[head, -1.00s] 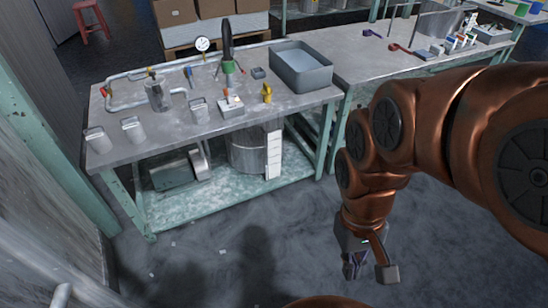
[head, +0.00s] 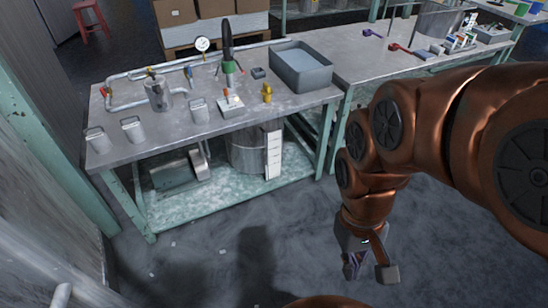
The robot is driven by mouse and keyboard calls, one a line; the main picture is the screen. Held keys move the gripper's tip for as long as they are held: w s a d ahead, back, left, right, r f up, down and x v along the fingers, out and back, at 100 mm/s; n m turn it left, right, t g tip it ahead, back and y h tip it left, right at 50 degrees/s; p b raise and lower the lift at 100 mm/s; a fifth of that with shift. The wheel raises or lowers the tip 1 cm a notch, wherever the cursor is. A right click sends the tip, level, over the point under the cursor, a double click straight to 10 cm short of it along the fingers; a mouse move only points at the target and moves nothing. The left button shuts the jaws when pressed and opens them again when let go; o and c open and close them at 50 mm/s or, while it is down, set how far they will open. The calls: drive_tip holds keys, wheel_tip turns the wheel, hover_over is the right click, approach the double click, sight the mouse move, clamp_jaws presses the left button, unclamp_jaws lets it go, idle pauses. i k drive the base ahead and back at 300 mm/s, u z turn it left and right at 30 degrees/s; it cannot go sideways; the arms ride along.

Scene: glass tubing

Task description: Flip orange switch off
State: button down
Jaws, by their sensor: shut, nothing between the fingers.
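A small orange-red piece (head: 225,92), which looks like the orange switch, sits on a pale box (head: 231,107) near the front middle of the left workbench. It is too small to tell which way it is flipped. My gripper (head: 354,268) hangs low over the floor, right of and in front of that bench. It points down, is shut and holds nothing. It is well apart from the switch and the box.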

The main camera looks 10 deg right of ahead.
sight(225, 90)
drive_tip(key=u, duration=0.05)
drive_tip(key=k, duration=0.55)
drive_tip(key=z, duration=0.3)
drive_tip(key=i, duration=0.75)
drive_tip(key=u, duration=0.8)
drive_tip(key=i, duration=0.7)
drive_tip(key=u, duration=0.75)
